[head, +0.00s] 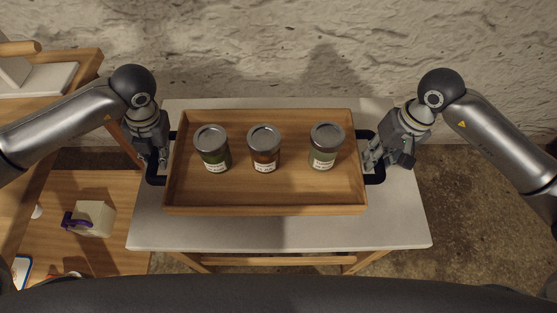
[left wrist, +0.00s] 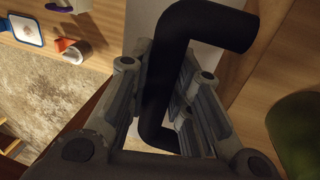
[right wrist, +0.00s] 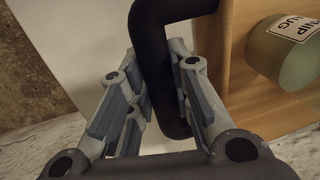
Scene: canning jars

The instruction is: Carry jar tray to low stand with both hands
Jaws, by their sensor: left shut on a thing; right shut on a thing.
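The wooden jar tray (head: 265,210) is level over the white-topped low stand (head: 280,237); I cannot tell whether it touches the top. Inside stand a green jar (head: 212,150) at left, a red-brown jar (head: 264,155) in the middle and another green jar (head: 326,152) at right, all upright with grey lids. My left gripper (head: 154,162) is shut on the tray's left black handle, which also shows in the left wrist view (left wrist: 205,22). My right gripper (head: 376,158) is shut on the right black handle, seen in the right wrist view (right wrist: 152,40).
A rough pale wall (head: 300,50) rises close behind the stand. At left is wooden furniture (head: 105,250) with a cream carton (head: 93,219) with a purple part on its lower shelf. White stand top shows bare in front and at both sides of the tray.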

